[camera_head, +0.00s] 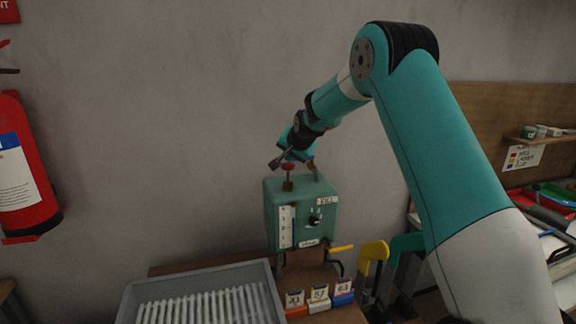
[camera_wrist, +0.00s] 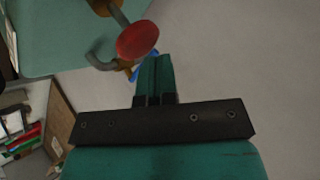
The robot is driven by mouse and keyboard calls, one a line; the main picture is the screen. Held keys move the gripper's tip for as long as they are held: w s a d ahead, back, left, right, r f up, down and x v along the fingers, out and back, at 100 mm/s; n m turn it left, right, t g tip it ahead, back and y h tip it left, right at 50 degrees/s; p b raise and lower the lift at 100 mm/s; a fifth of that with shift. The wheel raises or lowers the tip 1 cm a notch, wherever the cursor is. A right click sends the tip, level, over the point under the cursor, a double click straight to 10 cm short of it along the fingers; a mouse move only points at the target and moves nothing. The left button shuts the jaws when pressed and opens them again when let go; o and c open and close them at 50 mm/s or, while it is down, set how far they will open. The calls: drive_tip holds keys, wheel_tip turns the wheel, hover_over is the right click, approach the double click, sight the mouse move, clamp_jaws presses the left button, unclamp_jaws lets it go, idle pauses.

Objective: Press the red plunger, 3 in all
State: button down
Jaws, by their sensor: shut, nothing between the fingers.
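The red plunger (camera_head: 288,166) is a round red knob on a short stem with a brass-coloured collar, standing on top of a green box (camera_head: 272,215). Its red cap also shows in the wrist view (camera_wrist: 137,40), up and left of my fingertips. My gripper (camera_head: 279,160) is beside and slightly above the plunger in the head view. In the wrist view my gripper (camera_wrist: 156,60) has its fingers together and holds nothing. The fingertips look close to the cap; I cannot tell whether they touch it. The box has a white scale and a dark knob on its front.
A grey bent pipe (camera_wrist: 98,60) stands on the box close to the plunger. A ribbed grey tray (camera_head: 125,308) lies in front, with small labelled bins (camera_head: 319,301) beside it. A yellow lever (camera_head: 341,249) sticks out below the box. A fire extinguisher (camera_head: 25,185) hangs at left.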

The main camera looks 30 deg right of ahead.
sight(290, 164)
drive_tip(key=shift+f+b, duration=1.15)
drive_tip(key=shift+f, duration=0.4)
idle(0.9)
drive_tip(key=shift+r, duration=0.1)
drive_tip(key=shift+r+p, duration=1.2)
drive_tip(key=shift+r, duration=0.85)
drive_tip(key=shift+r+p, duration=1.55)
drive_tip(key=shift+r, duration=0.95)
